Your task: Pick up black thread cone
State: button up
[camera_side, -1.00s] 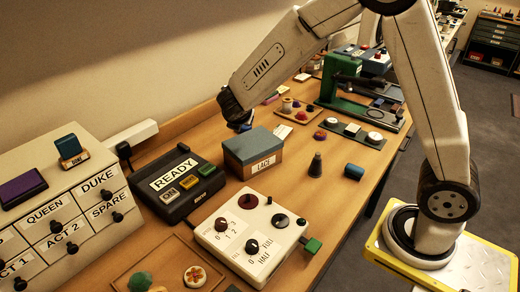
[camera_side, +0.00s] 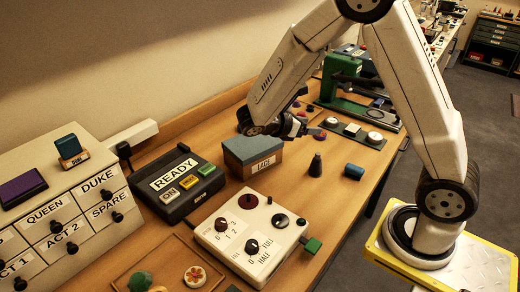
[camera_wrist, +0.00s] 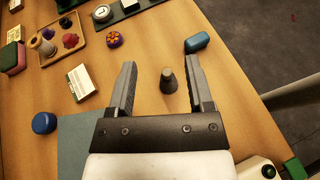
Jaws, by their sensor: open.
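The black thread cone (camera_side: 315,166) stands upright on the wooden table, right of the teal-lidded LACE box (camera_side: 252,155). In the wrist view the cone (camera_wrist: 168,80) shows between my two open fingers, nearer the right one, with clear space around it. My gripper (camera_side: 306,130) is open and empty, behind the cone and above the table in the side view. It also shows from above in the wrist view (camera_wrist: 160,75). I cannot tell its exact height over the cone.
A tray of small items (camera_wrist: 64,40) and a white card (camera_wrist: 82,82) lie at the upper left in the wrist view.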

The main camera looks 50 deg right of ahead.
send_near(316, 156)
jog(key=x, duration=0.5)
jog(key=shift+w, duration=0.15)
jog(key=shift+d, duration=0.1)
jog(key=shift+x, duration=1.25)
jog(key=shift+d+f, duration=0.1)
jog(key=shift+x, duration=2.5)
grip_shut()
